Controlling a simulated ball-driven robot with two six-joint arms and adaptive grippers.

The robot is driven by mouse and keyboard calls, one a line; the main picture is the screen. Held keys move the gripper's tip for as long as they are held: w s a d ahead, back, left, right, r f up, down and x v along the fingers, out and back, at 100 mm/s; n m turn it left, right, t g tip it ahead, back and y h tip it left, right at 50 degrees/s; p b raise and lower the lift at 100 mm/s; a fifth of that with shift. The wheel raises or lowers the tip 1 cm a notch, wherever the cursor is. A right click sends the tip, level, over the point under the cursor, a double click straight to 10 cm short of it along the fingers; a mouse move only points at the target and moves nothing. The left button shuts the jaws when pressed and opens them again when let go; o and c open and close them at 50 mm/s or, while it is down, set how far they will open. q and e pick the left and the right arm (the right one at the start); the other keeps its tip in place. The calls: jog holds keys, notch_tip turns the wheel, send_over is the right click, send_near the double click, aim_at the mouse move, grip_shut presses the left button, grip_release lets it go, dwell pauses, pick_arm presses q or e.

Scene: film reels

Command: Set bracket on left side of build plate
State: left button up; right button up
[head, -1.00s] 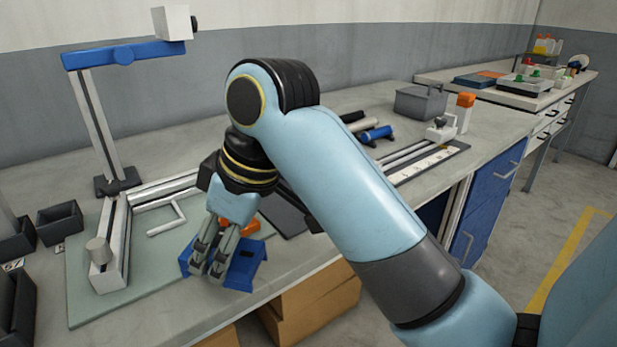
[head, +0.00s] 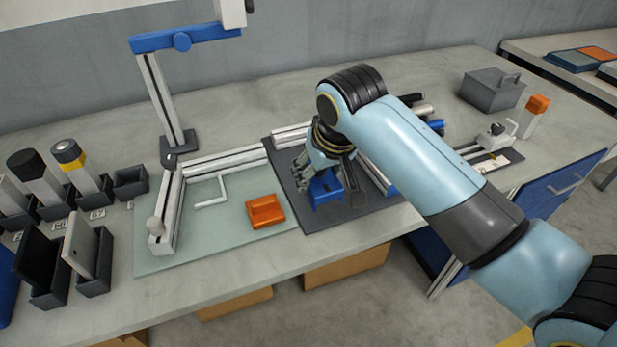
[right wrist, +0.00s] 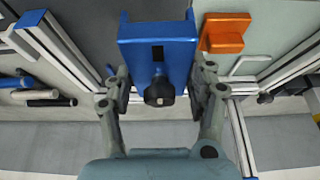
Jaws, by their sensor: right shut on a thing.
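My right gripper (head: 318,174) is shut on a blue bracket (head: 327,190) over the left part of a dark grey plate (head: 350,216). In the right wrist view the bracket (right wrist: 158,48) sits between the two fingers, with a dark slot and a round black knob showing. I cannot tell whether the bracket touches the plate. A pale green plate (head: 225,245) adjoins on the left, with an orange block (head: 265,211) on it; the block also shows in the right wrist view (right wrist: 226,36). My left gripper is not in view.
Metal rails (head: 222,168) edge the green plate, and a white bent rod (head: 212,194) lies inside them. A blue-topped stand (head: 160,95) rises behind. Bins with tools (head: 65,285) stand at the left. A grey box (head: 492,92) is at the back right.

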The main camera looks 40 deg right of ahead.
aim_at(308, 165)
jog(key=w+f, duration=0.1)
jog(key=w, duration=0.1)
jog(key=w+d+f, duration=0.1)
jog(key=w, duration=0.1)
jog(key=w+f, duration=0.1)
jog(key=w, duration=0.1)
jog(key=shift+d+f, duration=0.25)
jog(key=shift+d, duration=0.05)
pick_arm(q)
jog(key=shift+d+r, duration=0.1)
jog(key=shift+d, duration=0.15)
pick_arm(e)
jog(key=shift+f, duration=2.05)
jog(key=shift+f, duration=0.1)
jog(key=o, duration=1.4)
jog(key=p+v, duration=0.1)
jog(key=v, duration=1)
jog(key=shift+s+r, duration=0.2)
jog(key=shift+r, duration=0.4)
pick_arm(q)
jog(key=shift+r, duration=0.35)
